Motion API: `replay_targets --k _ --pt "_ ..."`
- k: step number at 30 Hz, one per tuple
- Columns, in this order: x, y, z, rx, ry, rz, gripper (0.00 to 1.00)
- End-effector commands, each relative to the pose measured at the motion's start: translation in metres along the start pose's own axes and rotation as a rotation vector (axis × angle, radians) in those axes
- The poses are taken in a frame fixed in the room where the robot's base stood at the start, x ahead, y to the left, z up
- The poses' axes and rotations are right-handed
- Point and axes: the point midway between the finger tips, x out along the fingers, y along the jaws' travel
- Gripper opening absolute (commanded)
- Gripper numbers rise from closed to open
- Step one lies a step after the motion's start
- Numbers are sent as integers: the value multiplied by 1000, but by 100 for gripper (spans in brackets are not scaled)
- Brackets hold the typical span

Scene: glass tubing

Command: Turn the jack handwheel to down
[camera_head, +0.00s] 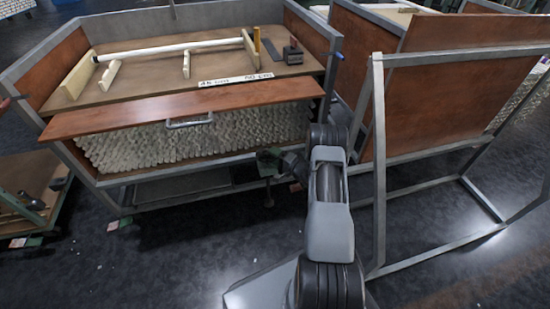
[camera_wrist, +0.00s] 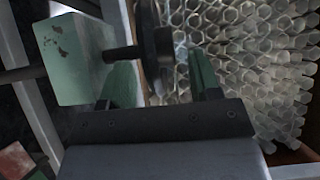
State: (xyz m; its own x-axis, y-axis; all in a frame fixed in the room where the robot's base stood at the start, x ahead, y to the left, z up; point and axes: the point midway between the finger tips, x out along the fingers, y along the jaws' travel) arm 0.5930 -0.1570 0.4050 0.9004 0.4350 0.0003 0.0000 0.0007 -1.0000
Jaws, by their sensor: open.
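The jack handwheel (camera_wrist: 157,50) is a dark disc seen almost edge-on in the wrist view. A dark shaft (camera_wrist: 122,53) joins it to a worn green block (camera_wrist: 73,62) at the left. My gripper (camera_wrist: 160,76) is open, with one green finger on each side of the wheel in the picture. I cannot tell whether either finger touches it. In the head view, my gripper (camera_head: 284,163) is at the lower right of the crate, by a small green mechanism. The wheel cannot be made out there.
A metal-framed crate (camera_head: 107,183) holds many glass tubes (camera_head: 200,139) under a brown board (camera_head: 180,107). White tubing (camera_head: 175,48) lies on its top panel. A grey metal frame (camera_head: 379,170) stands close to the right of my arm. Dark floor is free in front.

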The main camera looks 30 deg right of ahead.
Motion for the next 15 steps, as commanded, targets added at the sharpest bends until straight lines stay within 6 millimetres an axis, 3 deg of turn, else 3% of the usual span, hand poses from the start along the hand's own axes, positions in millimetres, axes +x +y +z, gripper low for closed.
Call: replay_targets --k 2,15 --pt "0 0 0 0 0 0 55" --pt "0 0 0 0 0 -1 13"
